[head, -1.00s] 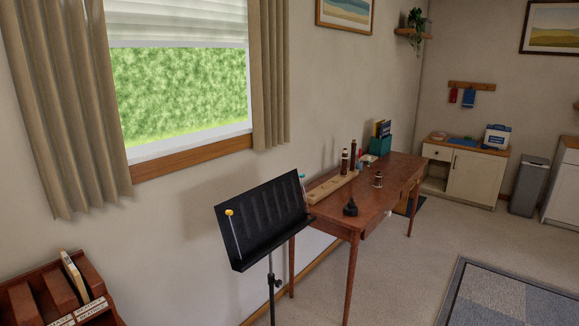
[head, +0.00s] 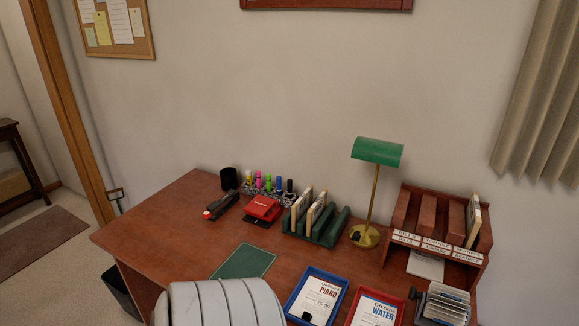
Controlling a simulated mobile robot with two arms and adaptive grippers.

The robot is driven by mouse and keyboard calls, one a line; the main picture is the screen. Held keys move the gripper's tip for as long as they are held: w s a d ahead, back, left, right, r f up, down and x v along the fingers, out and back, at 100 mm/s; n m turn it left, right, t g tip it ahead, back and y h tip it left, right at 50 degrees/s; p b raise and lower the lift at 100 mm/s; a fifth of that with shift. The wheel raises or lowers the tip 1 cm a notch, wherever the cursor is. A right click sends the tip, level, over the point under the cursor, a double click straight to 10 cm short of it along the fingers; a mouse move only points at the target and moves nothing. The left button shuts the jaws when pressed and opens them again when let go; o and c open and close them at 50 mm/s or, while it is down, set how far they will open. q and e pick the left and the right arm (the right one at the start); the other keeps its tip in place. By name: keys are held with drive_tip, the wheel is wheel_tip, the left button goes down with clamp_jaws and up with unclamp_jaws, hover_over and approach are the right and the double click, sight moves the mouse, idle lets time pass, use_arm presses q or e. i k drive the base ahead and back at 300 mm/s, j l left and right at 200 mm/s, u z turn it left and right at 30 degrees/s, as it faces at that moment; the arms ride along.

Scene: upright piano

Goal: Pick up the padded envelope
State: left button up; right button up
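I cannot identify a padded envelope for certain in the head view. Two pale, thin upright items (head: 302,206) stand in a green slotted rack (head: 331,230) on the desk; I cannot tell if either is an envelope. Another pale upright item (head: 474,222) stands in the right slot of a red-brown sorter (head: 428,214) with labelled compartments. Neither of my grippers is in view.
The wooden desk (head: 185,215) carries a stapler (head: 221,205), a red hole punch (head: 262,208), several markers, a green lamp (head: 377,152), a green mat (head: 244,262), a blue tray (head: 293,294), a red tray (head: 352,308) and a card file (head: 443,305). Its left end is clear.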

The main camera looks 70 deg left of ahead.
sight(316, 211)
drive_tip(key=u, duration=2)
